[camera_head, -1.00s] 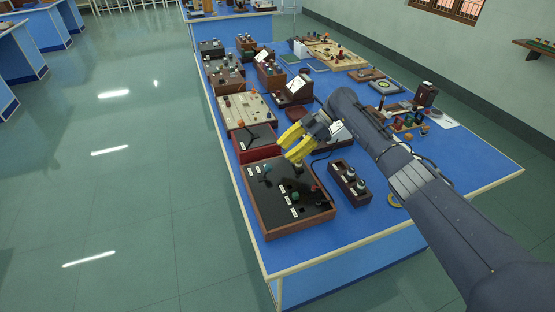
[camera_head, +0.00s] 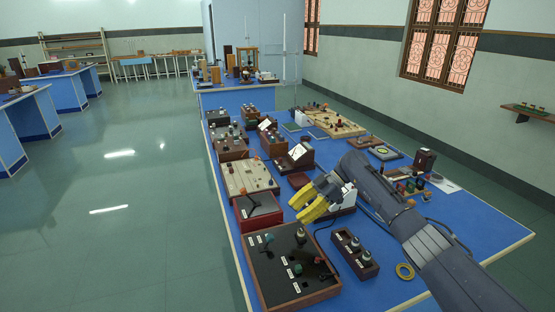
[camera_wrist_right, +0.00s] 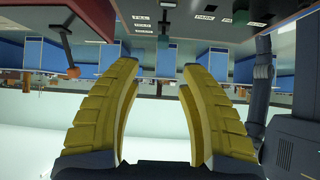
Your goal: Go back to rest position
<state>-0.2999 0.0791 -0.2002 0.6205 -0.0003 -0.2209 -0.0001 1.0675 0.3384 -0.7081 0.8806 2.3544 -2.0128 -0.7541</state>
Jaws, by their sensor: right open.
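My right gripper (camera_head: 312,202) has yellow fingers and is open and empty. In the head view it is above the blue bench (camera_head: 408,285), near the wooden-framed box with a black panel and knobs (camera_head: 290,262). In the right wrist view the two yellow fingers (camera_wrist_right: 160,100) stand apart with nothing between them. The arm comes in from the lower right and hides part of the bench. My left gripper does not show.
A red-sided box (camera_head: 258,212) and a pale panel box (camera_head: 248,178) stand along the bench's left edge. Open floor (camera_head: 150,240) is on the left.

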